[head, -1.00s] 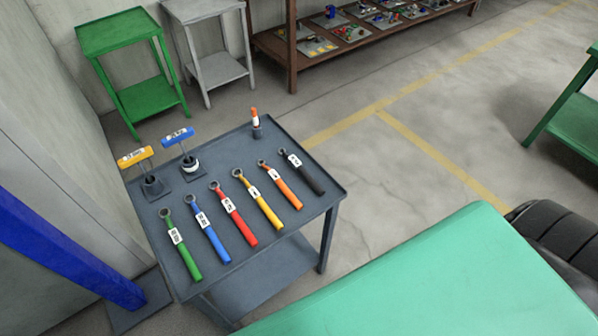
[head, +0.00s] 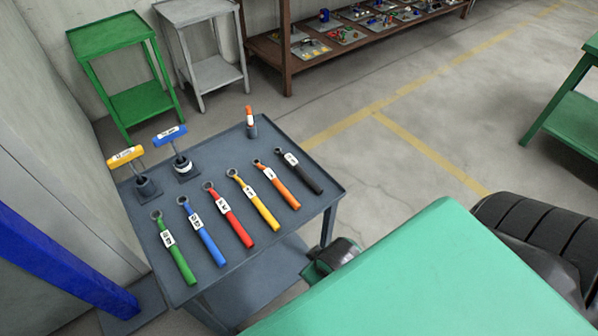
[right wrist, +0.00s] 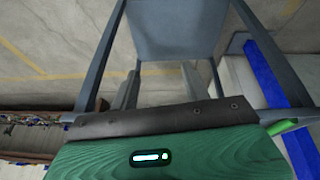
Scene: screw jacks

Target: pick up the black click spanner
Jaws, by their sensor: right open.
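The black click spanner (head: 299,172) lies at the right end of a row of spanners on the dark grey table (head: 290,243), its ring end toward the back and a white label near the ring. Nothing touches it. My right gripper shows in the right wrist view (right wrist: 160,88), its two grey fingers apart and empty, with the grey table frame (right wrist: 178,32) beyond them. In the head view, a dark part of my right arm shows low beside the table's front right leg, below and apart from the spanner; its fingertips are hidden there. My left gripper is not in view.
Orange (head: 277,187), yellow (head: 255,201), red (head: 229,216), blue (head: 203,232) and green (head: 174,251) spanners lie left of the black one. Yellow-handled (head: 125,157) and blue-handled (head: 170,135) T-tools and an orange-tipped tool (head: 250,120) stand behind.

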